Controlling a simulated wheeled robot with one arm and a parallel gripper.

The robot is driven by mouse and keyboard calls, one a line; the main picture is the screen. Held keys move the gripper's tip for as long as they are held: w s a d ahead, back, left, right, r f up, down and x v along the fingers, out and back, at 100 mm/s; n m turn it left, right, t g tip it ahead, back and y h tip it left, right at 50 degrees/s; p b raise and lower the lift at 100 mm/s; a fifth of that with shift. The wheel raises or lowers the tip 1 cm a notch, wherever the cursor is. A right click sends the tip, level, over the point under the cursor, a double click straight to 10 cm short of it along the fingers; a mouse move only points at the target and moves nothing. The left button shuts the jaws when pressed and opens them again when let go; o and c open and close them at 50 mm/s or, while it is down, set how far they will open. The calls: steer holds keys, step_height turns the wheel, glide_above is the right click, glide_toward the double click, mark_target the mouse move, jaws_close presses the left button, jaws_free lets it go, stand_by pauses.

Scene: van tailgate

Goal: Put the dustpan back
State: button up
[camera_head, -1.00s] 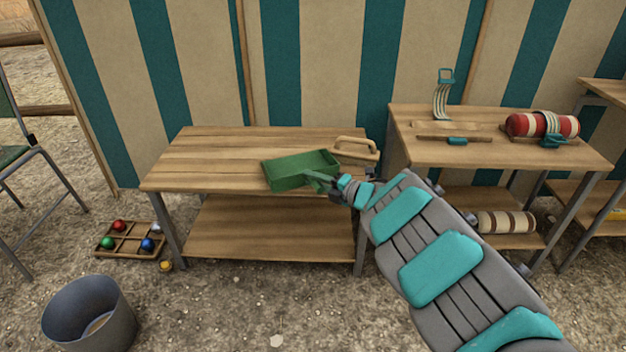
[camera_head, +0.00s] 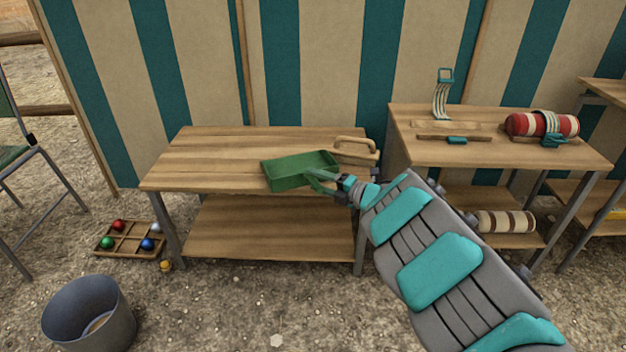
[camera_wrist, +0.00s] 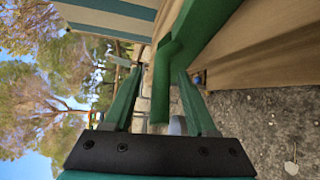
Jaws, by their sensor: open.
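The green dustpan (camera_head: 298,171) lies on the top of the left wooden table, at its front right. Its handle points toward my gripper, off the table's front edge. My gripper (camera_head: 318,179) is at the handle, with its jaws apart. In the wrist view, the handle (camera_wrist: 162,85) shows between the two green fingers of my gripper (camera_wrist: 158,95), with a gap on each side. The dustpan's body (camera_wrist: 200,30) shows beyond at the top. Whether a finger touches the handle is unclear.
A wooden-handled item (camera_head: 355,150) lies right behind the dustpan. The left table (camera_head: 215,155) is otherwise bare. The right table (camera_head: 480,150) holds a red roll (camera_head: 520,125) and straps. A bucket (camera_head: 90,315) and a tray of balls (camera_head: 130,240) are on the ground.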

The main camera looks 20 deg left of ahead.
steer(key=v, duration=1)
steer(key=shift+d, duration=0.15)
